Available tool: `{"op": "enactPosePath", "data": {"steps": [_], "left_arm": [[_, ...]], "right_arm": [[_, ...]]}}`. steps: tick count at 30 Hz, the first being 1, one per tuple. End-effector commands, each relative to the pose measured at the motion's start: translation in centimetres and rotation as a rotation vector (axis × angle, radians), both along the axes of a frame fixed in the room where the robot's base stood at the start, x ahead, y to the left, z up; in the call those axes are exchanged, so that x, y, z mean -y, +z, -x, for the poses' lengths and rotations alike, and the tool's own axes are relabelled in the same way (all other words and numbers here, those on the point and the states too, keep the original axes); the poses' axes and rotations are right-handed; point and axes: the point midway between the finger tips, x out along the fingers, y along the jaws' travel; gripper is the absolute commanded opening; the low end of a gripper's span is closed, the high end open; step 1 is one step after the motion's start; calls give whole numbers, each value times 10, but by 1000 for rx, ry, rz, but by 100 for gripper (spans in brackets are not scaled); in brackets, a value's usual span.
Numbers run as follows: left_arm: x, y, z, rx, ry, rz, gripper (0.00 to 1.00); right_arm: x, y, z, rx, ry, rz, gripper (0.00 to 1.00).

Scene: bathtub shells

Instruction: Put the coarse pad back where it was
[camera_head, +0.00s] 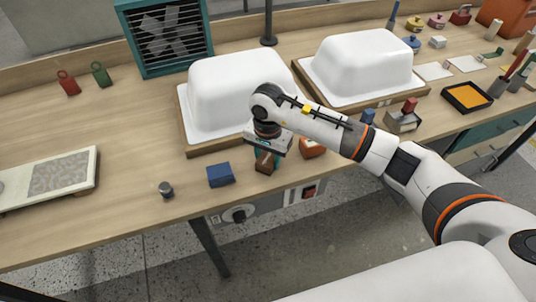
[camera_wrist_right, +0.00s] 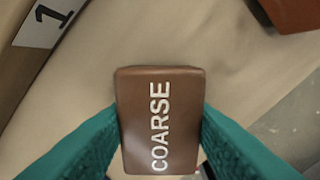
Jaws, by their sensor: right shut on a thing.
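The coarse pad (camera_wrist_right: 142,122) is a brown block with the white word COARSE on top. It fills the middle of the right wrist view. My right gripper (camera_wrist_right: 160,130) has its teal fingers closed on both sides of it. In the head view my right gripper (camera_head: 266,158) is at the table's front edge, before the left white tub shell, with the brown pad (camera_head: 264,166) between its fingers. I cannot tell whether the pad touches the table. My left gripper is not in view.
A blue block (camera_head: 221,175) lies left of the pad, and an orange-brown block (camera_head: 312,147) lies right of it. A small dark knob (camera_head: 166,189) stands further left. White tub shells (camera_head: 240,92) (camera_head: 362,66) sit on wooden bases behind. A label "1" (camera_wrist_right: 45,25) shows in the wrist view.

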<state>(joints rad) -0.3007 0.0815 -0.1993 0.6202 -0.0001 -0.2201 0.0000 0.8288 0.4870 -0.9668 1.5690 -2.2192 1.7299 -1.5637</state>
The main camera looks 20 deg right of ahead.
Motion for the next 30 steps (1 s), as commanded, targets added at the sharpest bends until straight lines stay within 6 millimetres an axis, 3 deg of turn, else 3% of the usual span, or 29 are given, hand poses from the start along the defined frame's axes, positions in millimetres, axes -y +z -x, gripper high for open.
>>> {"op": "enactPosePath", "data": {"steps": [9,10,14,26,30], "left_arm": [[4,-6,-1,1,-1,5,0],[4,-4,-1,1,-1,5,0],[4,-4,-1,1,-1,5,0],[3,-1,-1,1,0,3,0],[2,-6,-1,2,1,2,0]], "right_arm": [[0,-4,-1,3,0,0,20],[0,-3,-1,2,0,-1,45],[0,-2,-1,1,0,0,63],[0,6,-1,4,0,0,63],[1,31,-2,9,0,1,63]]}}
